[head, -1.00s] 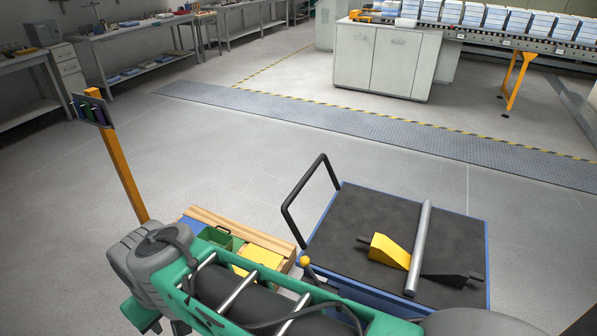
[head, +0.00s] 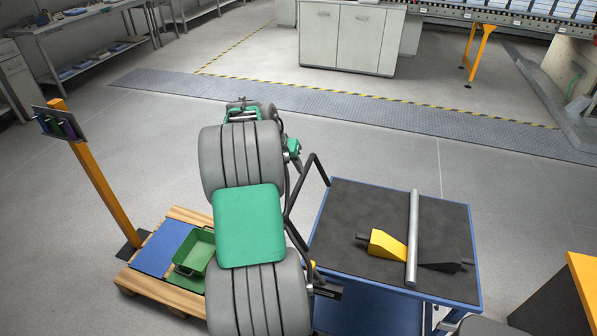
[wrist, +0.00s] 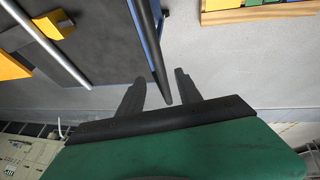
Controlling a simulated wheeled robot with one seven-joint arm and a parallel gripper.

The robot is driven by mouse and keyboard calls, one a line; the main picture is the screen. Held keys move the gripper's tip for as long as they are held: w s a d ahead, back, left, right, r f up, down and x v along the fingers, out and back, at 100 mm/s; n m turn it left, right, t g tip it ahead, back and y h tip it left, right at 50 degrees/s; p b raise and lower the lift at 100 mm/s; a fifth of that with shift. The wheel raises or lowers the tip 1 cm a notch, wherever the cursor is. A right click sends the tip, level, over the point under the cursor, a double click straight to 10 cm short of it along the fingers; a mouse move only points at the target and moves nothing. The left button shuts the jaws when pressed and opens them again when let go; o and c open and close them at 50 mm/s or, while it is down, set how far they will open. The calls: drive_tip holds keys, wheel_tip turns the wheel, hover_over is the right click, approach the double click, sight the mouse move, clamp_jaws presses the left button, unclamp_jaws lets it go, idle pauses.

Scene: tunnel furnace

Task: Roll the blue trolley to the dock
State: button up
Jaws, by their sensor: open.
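The blue trolley (head: 345,225) has a black deck and stands right of my arm in the head view. A silver rod (head: 412,240) and a yellow wedge (head: 387,245) lie on it. Its black push handle (head: 303,178) rises at the deck's left side. In the wrist view my gripper (wrist: 160,80) is open. The handle's bar (wrist: 152,50) runs down between the two fingers in the picture, apart from both; its depth is hard to tell. In the head view my arm hides the fingers. I cannot tell which place is the dock.
A wooden pallet (head: 185,213) with a green bin (head: 195,250) stands left of the trolley. A yellow post (head: 100,175) with a sign rises beside it. A grey cabinet (head: 350,40) and conveyor stand at the back. The floor behind the trolley is clear.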

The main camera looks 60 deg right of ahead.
sight(300, 180)
drive_tip(key=p+x, duration=0.1)
drive_tip(key=x, duration=0.7)
drive_tip(key=shift+r+p, duration=0.1)
drive_tip(key=shift+p, duration=0.2)
clamp_jaws()
idle(0.9)
